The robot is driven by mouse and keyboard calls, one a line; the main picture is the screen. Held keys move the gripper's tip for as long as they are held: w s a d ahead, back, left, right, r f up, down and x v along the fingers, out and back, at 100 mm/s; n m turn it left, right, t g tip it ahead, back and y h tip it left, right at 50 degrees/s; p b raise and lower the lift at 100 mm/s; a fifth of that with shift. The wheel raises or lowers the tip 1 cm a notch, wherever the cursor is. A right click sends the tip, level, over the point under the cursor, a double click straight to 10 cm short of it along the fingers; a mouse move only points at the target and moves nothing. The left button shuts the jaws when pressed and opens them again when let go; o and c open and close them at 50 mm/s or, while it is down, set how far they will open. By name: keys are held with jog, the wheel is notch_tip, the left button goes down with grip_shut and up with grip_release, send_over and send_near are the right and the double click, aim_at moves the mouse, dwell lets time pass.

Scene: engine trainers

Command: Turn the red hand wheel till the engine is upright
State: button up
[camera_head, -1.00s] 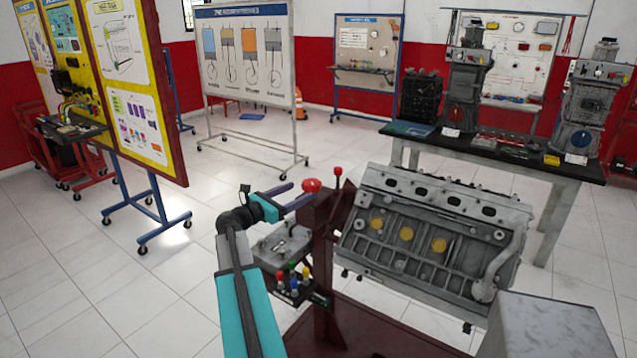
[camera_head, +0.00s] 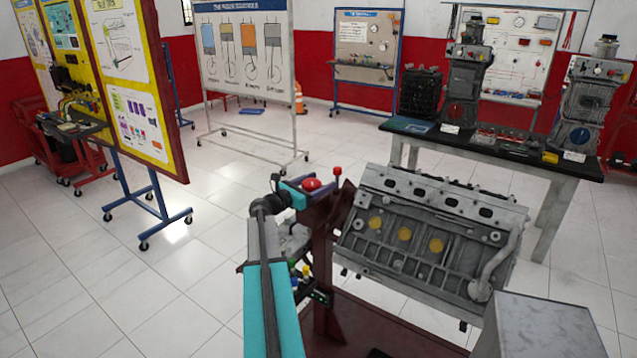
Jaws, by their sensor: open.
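The grey engine block (camera_head: 430,240) hangs on a dark red stand (camera_head: 322,255). It leans, with its side and several yellow discs turned towards me. A round red knob (camera_head: 312,184) and a smaller red knob (camera_head: 337,171) show at the top of the stand. They seem to belong to the red hand wheel, but I cannot make out a full rim. My gripper (camera_head: 314,194) is open at the larger red knob, its fingers partly hidden around or beside it. I cannot tell whether they touch it.
A black-topped table (camera_head: 490,150) with engine parts stands behind the engine. A grey box (camera_head: 545,325) is at the front right. A yellow and red display board (camera_head: 135,85) on blue legs is at the left. A whiteboard (camera_head: 245,70) stands behind.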

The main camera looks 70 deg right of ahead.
aim_at(310, 182)
jog(key=c, duration=1)
jog(key=shift+c, duration=0.2)
jog(key=shift+w+a+f+n+t+h+b, duration=0.1)
jog(key=shift+n+t+h+b, duration=0.25)
jog(key=shift+n+t, duration=0.25)
jog(key=shift+w+n+t+b, duration=0.1)
jog(key=shift+n+t+b, duration=0.2)
jog(key=shift+t, duration=0.4)
jog(key=shift+w+d+f+n+t+h+b, duration=0.1)
jog(key=shift+w+n+t+h+b, duration=0.1)
jog(key=shift+n+t+b, duration=0.65)
jog(key=shift+w+d+r+n+t+h+b, duration=0.15)
jog(key=shift+n+t, duration=0.35)
jog(key=shift+t, duration=0.7)
jog(key=shift+w+a+f+n+t+h+b, duration=0.1)
jog(key=shift+w+f+n+t+h+b, duration=0.1)
jog(key=shift+n+t+b, duration=0.65)
jog(key=shift+w+n+t, duration=0.25)
jog(key=shift+n+t, duration=0.35)
jog(key=shift+t, duration=0.8)
jog(key=shift+w+n+t+y+b, duration=0.25)
jog(key=shift+n+t+y+b, duration=0.25)
jog(key=shift+n+t+b, duration=0.55)
jog(key=shift+w+n+t+y+b, duration=0.2)
jog(key=shift+n+t+y+b, duration=0.35)
jog(key=shift+t, duration=0.55)
jog(key=shift+w+n+t+y+b, duration=0.2)
jog(key=shift+n+t+y+b, duration=0.35)
jog(key=shift+t, duration=0.5)
